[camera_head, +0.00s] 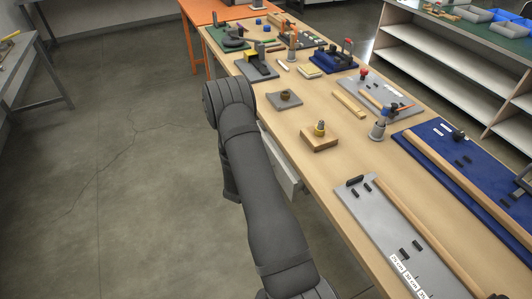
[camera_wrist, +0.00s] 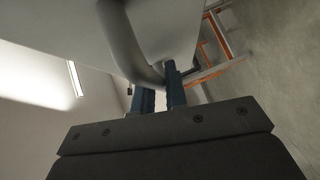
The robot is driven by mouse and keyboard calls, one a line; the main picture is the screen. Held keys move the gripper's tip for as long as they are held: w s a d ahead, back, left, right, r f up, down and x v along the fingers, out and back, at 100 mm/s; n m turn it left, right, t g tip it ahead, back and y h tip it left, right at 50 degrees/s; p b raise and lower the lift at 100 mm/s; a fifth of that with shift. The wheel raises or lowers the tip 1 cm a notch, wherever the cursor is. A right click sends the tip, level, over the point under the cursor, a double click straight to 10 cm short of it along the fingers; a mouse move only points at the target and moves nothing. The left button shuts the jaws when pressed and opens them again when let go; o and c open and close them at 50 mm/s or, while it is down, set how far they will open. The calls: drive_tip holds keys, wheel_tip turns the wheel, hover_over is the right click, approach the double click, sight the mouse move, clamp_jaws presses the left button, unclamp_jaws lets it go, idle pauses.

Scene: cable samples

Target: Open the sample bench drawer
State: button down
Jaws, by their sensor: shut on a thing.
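The sample bench (camera_head: 310,165) runs along the right of the head view. The pale drawer (camera_head: 284,170) shows below its near edge, partly hidden behind my arm; it seems to stand out a little from the bench, but how far I cannot tell. In the wrist view the pale drawer front (camera_wrist: 178,28) fills the top middle, with a curved grey handle (camera_wrist: 124,40) on it. My gripper (camera_wrist: 157,84) has its two blue fingers at the lower end of this handle and is shut on it. The fingertips are partly hidden by the handle. My gripper is hidden in the head view.
On the bench top stand a wooden block with a brass part (camera_head: 319,138), a grey plate with a long wooden strip (camera_head: 372,205), a blue board (camera_head: 440,135) and several small fixtures. An orange table (camera_head: 205,12) stands beyond. The floor (camera_head: 120,170) left of the bench is clear.

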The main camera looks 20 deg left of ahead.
drive_tip(key=s+a, duration=1.3)
drive_tip(key=shift+s+a, duration=0.3)
drive_tip(key=shift+s, duration=0.05)
drive_tip(key=c, duration=1.5)
unclamp_jaws()
drive_tip(key=shift+o, duration=0.2)
drive_tip(key=s+r, duration=0.2)
drive_tip(key=s, duration=1.5)
drive_tip(key=shift+r, duration=0.2)
drive_tip(key=shift+d, duration=0.1)
drive_tip(key=w+f, duration=0.2)
drive_tip(key=w, duration=1.5)
drive_tip(key=shift+f, duration=0.2)
